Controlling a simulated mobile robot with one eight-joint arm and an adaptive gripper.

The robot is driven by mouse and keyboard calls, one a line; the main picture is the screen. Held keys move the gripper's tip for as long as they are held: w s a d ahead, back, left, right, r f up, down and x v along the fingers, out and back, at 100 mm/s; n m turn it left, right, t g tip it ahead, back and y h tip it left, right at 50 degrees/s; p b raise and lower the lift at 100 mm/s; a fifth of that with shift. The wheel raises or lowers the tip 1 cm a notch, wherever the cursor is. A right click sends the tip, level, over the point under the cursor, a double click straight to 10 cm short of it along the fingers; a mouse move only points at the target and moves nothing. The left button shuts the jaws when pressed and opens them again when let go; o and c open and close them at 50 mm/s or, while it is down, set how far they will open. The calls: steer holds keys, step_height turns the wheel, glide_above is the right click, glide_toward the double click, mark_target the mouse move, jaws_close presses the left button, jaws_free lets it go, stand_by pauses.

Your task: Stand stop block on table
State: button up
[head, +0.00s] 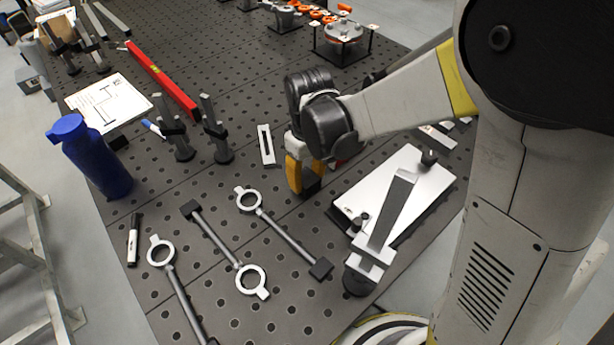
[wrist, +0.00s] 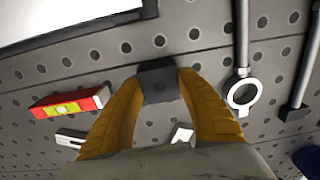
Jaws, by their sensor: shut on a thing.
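My gripper (head: 303,183) is low over the perforated dark table (head: 228,180), near its middle. Its yellow fingers, also in the wrist view (wrist: 158,74), are shut on a dark grey block, the stop block (wrist: 159,88). In the head view the block (head: 312,186) shows only in part beside the fingers. It is at or just above the table top. I cannot tell whether it touches the table, or whether it is upright.
Rods with ring ends (head: 248,200) lie in front. A white plate (head: 436,178) with a clamp is at the right. A red and yellow item (wrist: 72,103) and a slotted bar (head: 266,145) lie near my gripper. A blue bottle (head: 92,158) stands at the left edge.

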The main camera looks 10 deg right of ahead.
steer(key=shift+f, duration=0.2)
steer(key=o, duration=1.4)
steer(key=shift+o, duration=0.2)
steer(key=shift+r, duration=0.1)
steer(key=shift+r+p, duration=2.55)
steer(key=shift+r, duration=0.95)
steer(key=shift+f, duration=0.1)
steer(key=shift+d, duration=0.1)
